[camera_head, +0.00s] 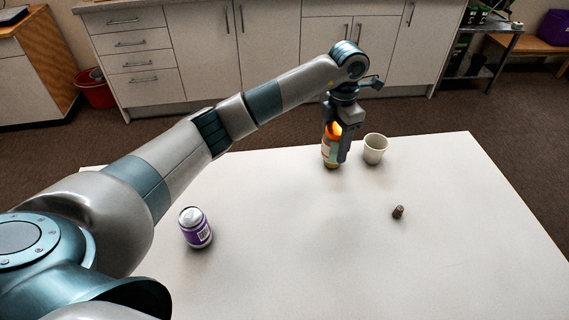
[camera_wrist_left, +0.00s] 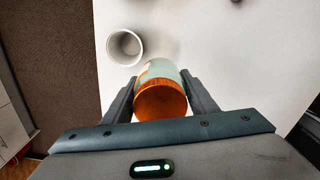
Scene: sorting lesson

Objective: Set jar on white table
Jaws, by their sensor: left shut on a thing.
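The jar (camera_head: 328,152), with an orange lid, is near the far edge of the white table (camera_head: 300,260). My left gripper (camera_head: 340,152) points down and is shut on it. In the left wrist view the jar (camera_wrist_left: 160,99) sits between the two fingers of the gripper (camera_wrist_left: 159,78), lid toward the camera. The jar looks upright, with its base at or just above the tabletop; I cannot tell if it touches. The fingers hide part of its side. My right gripper is not in view.
A pale cup (camera_head: 375,150) stands close to the right of the jar and also shows in the left wrist view (camera_wrist_left: 125,47). A purple can (camera_head: 196,228) stands at the left. A small brown object (camera_head: 398,212) is at the right. The table's front middle is clear.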

